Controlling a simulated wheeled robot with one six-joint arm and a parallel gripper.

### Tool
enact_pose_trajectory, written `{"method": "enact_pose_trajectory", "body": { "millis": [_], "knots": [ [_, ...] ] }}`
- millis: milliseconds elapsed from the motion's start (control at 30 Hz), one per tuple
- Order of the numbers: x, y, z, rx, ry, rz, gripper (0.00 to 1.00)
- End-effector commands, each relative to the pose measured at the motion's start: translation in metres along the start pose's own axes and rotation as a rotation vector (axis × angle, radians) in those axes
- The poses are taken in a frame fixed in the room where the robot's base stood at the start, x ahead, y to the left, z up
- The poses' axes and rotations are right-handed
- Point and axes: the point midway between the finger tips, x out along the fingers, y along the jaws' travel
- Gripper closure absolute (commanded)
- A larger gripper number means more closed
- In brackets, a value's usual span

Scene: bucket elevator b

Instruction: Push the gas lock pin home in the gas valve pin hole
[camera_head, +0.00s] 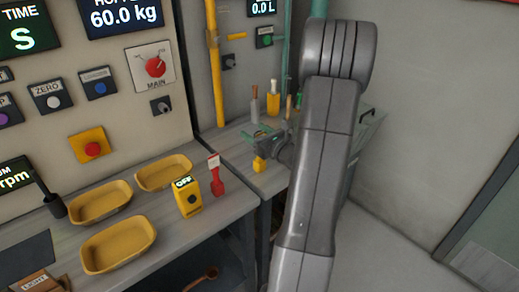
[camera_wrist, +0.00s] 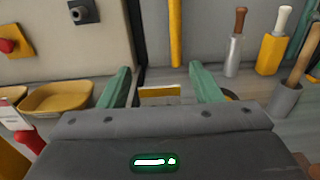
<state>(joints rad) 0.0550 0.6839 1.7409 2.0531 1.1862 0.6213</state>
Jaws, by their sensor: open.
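My gripper (camera_wrist: 162,82) is open, its two green fingers apart low over the back bench. In the head view my gripper (camera_head: 264,143) is partly hidden by my arm. A small yellow block (camera_head: 259,164) shows just below it. A yellow and whitish piece (camera_wrist: 159,92) shows between the fingers in the wrist view; I cannot tell whether it is the gas lock pin or whether it is touched. The yellow gas pipe (camera_head: 214,65) with a yellow lever (camera_head: 237,36) runs down the wall.
Tool holders stand at the back: a silver one (camera_wrist: 233,55), a yellow one (camera_wrist: 271,53) and a grey cup (camera_wrist: 284,97) with a wooden handle. Yellow trays (camera_head: 119,244), a yellow OFF box (camera_head: 187,196) and a red tool (camera_head: 216,184) occupy the front bench.

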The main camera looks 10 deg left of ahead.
Motion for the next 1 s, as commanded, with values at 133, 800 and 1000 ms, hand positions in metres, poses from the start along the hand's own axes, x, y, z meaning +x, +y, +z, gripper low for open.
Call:
{"method": "enact_pose_trajectory", "body": {
  "millis": [133,800,1000],
  "knots": [
    [0.002,0.000,0.000,0.000,0.000,-0.001,0.42],
    [0.001,0.000,0.007,-0.002,-0.002,0.001,0.95],
    [0.001,0.000,0.035,-0.006,-0.005,0.000,0.95]
  ]
}}
